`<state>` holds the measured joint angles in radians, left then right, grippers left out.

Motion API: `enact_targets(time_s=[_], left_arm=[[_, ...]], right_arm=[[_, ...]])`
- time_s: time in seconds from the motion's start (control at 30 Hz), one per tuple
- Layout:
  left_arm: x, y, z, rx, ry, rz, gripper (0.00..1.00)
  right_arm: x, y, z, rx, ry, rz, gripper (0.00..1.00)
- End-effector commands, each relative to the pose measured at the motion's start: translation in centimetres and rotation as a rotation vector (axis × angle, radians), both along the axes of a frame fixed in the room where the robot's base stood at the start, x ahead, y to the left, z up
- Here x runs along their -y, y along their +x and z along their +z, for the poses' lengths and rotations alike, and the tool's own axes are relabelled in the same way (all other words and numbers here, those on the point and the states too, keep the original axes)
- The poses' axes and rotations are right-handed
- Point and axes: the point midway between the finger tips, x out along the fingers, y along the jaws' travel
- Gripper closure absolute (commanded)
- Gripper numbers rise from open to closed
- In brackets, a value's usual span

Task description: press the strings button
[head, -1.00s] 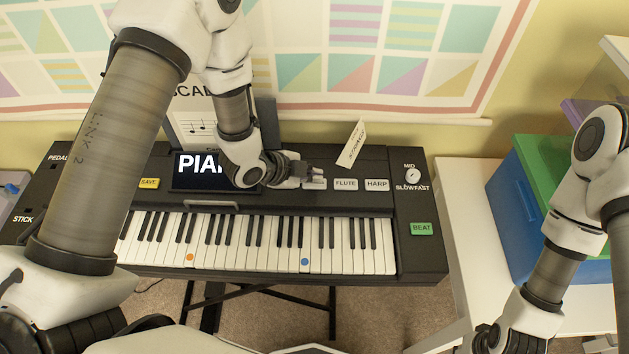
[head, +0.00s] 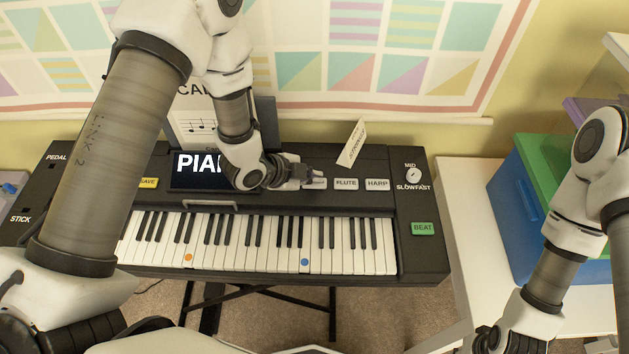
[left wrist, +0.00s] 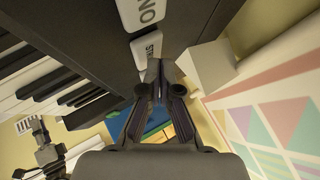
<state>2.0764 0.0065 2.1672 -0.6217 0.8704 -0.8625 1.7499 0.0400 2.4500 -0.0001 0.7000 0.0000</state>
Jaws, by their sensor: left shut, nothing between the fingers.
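The strings button (head: 318,185) is a white key on the black keyboard's panel, left of the flute button (head: 346,184). In the head view my left gripper (head: 318,177) covers most of it. In the left wrist view the strings button (left wrist: 148,47) shows part of its lettering. The shut, empty fingertips of my left gripper (left wrist: 155,66) are at its near edge; I cannot tell whether they touch it. The keyboard's screen (head: 188,181) shows "PIA", the rest hidden by my arm. My right gripper (head: 487,340) is low at the right, its fingers unclear.
The harp button (head: 377,184), a dial (head: 412,175) and a green beat button (head: 423,228) lie farther right. A white tilted card (head: 352,145) stands behind the buttons. A white table (head: 470,215) with a blue bin (head: 535,200) is at the right.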

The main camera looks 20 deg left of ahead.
Motion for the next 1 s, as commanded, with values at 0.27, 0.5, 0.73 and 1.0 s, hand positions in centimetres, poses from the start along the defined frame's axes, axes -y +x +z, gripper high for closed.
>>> enact_targets(time_s=[0.27, 0.5, 0.73, 1.0], left_arm=[[0.0, 0.0, -0.4, 0.0, 0.0, 0.0, 1.0], [0.0, 0.0, -0.5, 0.0, 0.0, 0.0, 1.0], [0.0, 0.0, -0.2, 0.0, 0.0, 0.0, 1.0], [0.0, 0.0, 1.2, 0.0, 0.0, 0.0, 1.0]], right_arm=[[0.0, 0.0, -0.3, 0.0, 0.0, 0.0, 0.77], [0.0, 0.0, -0.4, 0.0, 0.0, 0.0, 0.77], [0.0, 0.0, -0.1, 0.0, 0.0, 0.0, 0.77], [0.0, 0.0, 0.9, 0.0, 0.0, 0.0, 0.77]])
